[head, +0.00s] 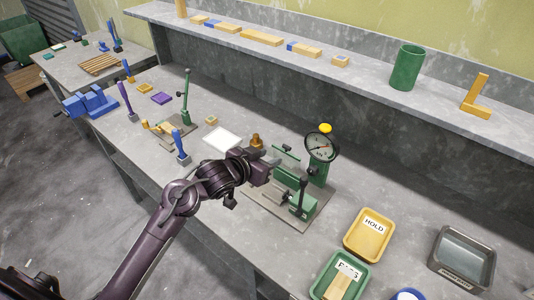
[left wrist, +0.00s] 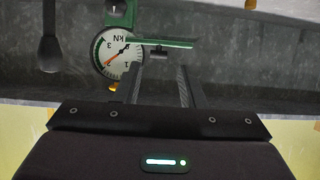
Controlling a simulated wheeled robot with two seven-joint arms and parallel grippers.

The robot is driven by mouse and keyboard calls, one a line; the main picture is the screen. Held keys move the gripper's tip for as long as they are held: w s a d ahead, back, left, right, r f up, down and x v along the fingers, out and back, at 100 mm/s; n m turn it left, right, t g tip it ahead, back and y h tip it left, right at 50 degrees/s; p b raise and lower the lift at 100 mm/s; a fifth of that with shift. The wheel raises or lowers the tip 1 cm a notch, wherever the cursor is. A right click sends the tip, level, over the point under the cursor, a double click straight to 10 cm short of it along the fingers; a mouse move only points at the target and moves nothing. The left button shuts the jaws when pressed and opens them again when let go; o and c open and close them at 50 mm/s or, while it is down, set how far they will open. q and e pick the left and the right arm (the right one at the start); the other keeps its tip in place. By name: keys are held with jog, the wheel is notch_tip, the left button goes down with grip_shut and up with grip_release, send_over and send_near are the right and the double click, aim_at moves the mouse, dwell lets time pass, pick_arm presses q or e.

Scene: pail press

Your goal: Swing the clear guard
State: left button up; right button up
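What looks like the clear guard (head: 286,154) is a small see-through panel, tilted, at the far left side of the press. My left gripper (head: 272,166) is close beside the press, near the panel; its fingers are hard to make out there. In the left wrist view the picture is upside down, and the left gripper's two fingers (left wrist: 160,72) stand apart with nothing between them. The gauge (left wrist: 115,54) shows beyond them. My right gripper is not in view.
A yellow HOLD tray (head: 369,236), a green tray (head: 356,262) and a grey metal bin (head: 463,258) are right of the press. A white sheet (head: 222,139) lies behind my left arm. A raised shelf (head: 360,72) runs along the back.

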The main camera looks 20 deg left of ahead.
aim_at(285, 148)
pick_arm(q)
jog(key=b+x, duration=0.4)
jog(key=x, duration=0.1)
jog(key=b+x, duration=0.2)
jog(key=shift+w+d+r, duration=0.15)
jog(key=shift+w+r, duration=0.1)
jog(key=shift+w, duration=0.1)
jog(key=shift+w+d+b, duration=0.15)
jog(key=shift+w+b, duration=0.2)
jog(key=shift+b, duration=0.1)
jog(key=shift+c, duration=1.2)
jog(key=shift+r, duration=0.1)
jog(key=c, duration=0.3)
jog(key=shift+s+a+f+p, duration=0.15)
jog(key=shift+s+a+p, duration=0.1)
jog(key=shift+s+p, duration=0.35)
jog(key=shift+s+a+f+p, duration=0.15)
jog(key=shift+s+a+p, duration=0.2)
jog(key=shift+s, duration=0.45)
jog(key=shift+s+f, duration=0.15)
jog(key=shift+s, duration=0.25)
